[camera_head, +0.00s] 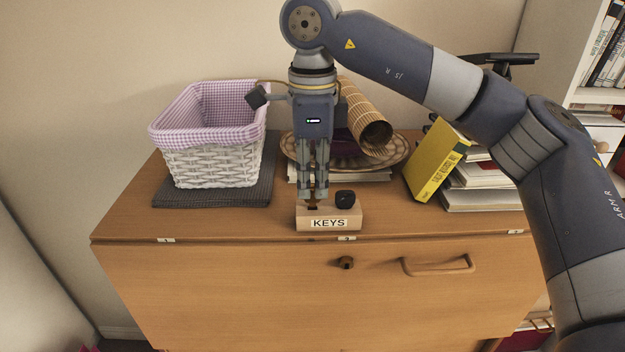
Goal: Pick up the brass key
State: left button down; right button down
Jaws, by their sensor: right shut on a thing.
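A wooden key block (329,224) with a "KEYS" label stands near the front edge of the bureau top. My right gripper (314,196) points straight down over the left part of the block, at a dark slot. Its fingers are shut on the brass key, which they hide almost wholly from this view. I cannot tell whether the key is still in the slot. A black-headed item (344,198) stands in the right part of the block, just beside the fingertips. My left gripper is not in view.
A white wicker basket (213,166) with a checked lining stands on a dark mat (212,201) at left. Behind the gripper are a patterned plate (395,151) and a rolled bamboo mat (361,118). A yellow book (437,160) leans by stacked books at right. The front-left top is clear.

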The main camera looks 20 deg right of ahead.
aim_at(312, 185)
jog(key=shift+r+p, duration=1.7)
jog(key=shift+r, duration=0.7)
